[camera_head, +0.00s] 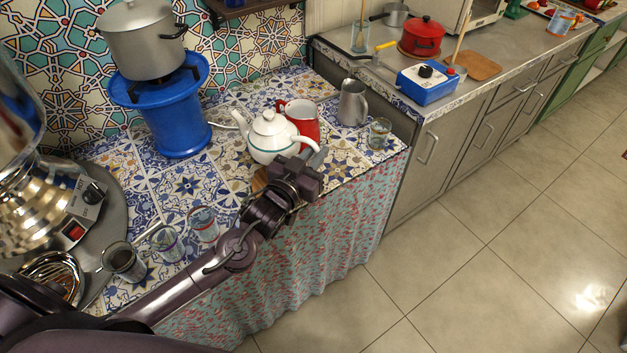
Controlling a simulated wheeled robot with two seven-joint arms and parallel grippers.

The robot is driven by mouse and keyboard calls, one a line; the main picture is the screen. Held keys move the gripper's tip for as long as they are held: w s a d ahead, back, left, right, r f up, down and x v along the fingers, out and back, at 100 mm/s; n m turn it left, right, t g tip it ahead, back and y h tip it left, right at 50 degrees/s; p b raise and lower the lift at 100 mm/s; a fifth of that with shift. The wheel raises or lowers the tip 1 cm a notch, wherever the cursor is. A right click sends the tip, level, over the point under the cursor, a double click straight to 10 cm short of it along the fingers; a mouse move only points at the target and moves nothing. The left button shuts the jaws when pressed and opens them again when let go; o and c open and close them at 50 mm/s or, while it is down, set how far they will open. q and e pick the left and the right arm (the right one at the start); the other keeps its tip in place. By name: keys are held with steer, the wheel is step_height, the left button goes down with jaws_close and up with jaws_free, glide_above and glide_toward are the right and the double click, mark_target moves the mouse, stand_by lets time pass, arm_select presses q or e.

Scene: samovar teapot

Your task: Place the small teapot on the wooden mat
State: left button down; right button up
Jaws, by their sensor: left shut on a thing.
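The small white teapot (270,136) with a dark rim line is upright above the patterned tile table, its spout to the left and its handle to the right. My left gripper (314,159) is at the handle side and shut on the teapot's handle. Its fingers hide part of the handle. A brown wooden mat (259,181) shows as a small piece just below the teapot in the picture, mostly hidden by my left gripper and the teapot. I cannot tell whether the teapot's base touches the table. My right gripper is not in view.
A red pitcher (302,118) stands close behind the teapot; a metal jug (352,102) and a glass (379,133) stand to the right. A blue stand (176,118) with a pot, several glasses and a samovar (40,195) are left. The table's front edge drops to cloth.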

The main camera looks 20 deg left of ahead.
arm_select(q)
step_height(320, 180, down, 10)
stand_by(0.5)
steer(key=shift+w, duration=0.1)
steer(key=c, duration=1.4)
jaws_free()
steer(key=shift+f, duration=0.15)
steer(key=shift+c, duration=0.2)
steer(key=shift+o, duration=0.3)
steer(key=b+v, duration=0.1)
steer(key=v, duration=1.1)
